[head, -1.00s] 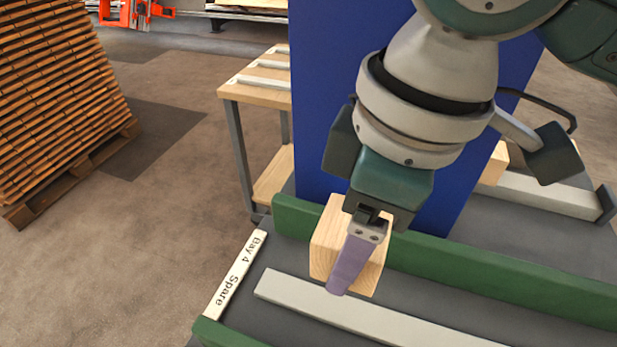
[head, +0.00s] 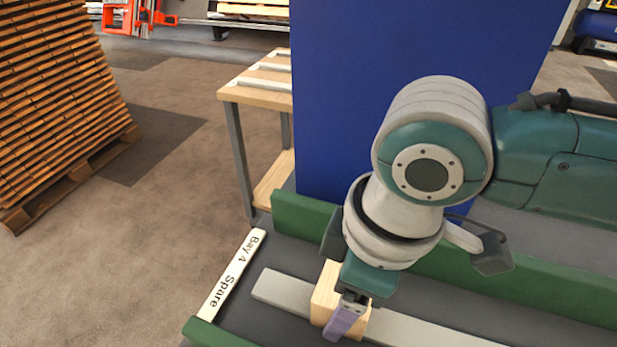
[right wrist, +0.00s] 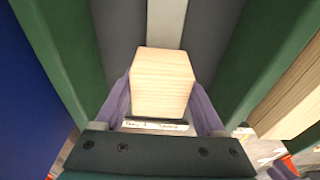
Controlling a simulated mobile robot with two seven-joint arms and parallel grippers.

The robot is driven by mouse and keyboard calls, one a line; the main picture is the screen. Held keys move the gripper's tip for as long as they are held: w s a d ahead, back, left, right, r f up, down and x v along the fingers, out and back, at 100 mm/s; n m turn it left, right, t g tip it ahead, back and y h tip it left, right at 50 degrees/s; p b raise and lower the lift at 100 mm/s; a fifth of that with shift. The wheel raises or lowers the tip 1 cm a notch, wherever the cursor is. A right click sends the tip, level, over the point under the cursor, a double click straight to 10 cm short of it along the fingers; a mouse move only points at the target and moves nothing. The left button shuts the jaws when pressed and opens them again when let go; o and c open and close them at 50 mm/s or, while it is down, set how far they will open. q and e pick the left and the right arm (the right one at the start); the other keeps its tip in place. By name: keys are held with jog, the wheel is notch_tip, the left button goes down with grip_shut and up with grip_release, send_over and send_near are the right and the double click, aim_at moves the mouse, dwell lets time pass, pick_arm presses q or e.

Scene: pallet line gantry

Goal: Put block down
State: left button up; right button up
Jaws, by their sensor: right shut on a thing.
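The pale wooden block (head: 325,292) is between the purple fingers of my right gripper (head: 343,318) in the head view. The gripper points down and is shut on it. In the right wrist view the block (right wrist: 162,82) sits between both fingers. The block is over the light grey strip (head: 283,290) in the lane marked "Bay 4 Spare" (head: 236,270). Its underside is hidden, so I cannot tell whether it touches the strip. My left gripper is out of view.
Green rails (head: 310,217) border the dark grey lane. A tall blue panel (head: 390,60) stands behind it. A wooden-topped table (head: 255,88) is at the back, and a pallet stack (head: 60,100) is at the left. A wooden piece (right wrist: 288,95) shows in the right wrist view.

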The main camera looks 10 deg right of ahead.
jog(key=o, duration=1.4)
jog(key=shift+f, duration=0.1)
jog(key=r+p, duration=0.1)
jog(key=r, duration=0.2)
jog(key=d+r+p, duration=0.1)
jog(key=r, duration=0.3)
jog(key=r+p, duration=0.1)
jog(key=r, duration=0.3)
jog(key=shift+s+d, duration=0.15)
jog(key=shift+s, duration=0.25)
jog(key=shift+s+r+p, duration=0.15)
jog(key=shift+r+p, duration=0.15)
jog(key=shift+r, duration=0.25)
jog(key=s+a+m+t+y, duration=0.2)
jog(key=s+a, duration=0.2)
jog(key=s+d+f+m+h, duration=0.1)
jog(key=s+d+m, duration=0.1)
jog(key=d, duration=0.2)
jog(key=s+d+m+h, duration=0.1)
jog(key=s+d+m, duration=0.1)
jog(key=d, duration=0.2)
jog(key=s+d+f+m+h, duration=0.1)
jog(key=s+d+m, duration=0.2)
jog(key=d, duration=0.1)
jog(key=shift+f+t, duration=0.3)
jog(key=shift+f, duration=0.05)
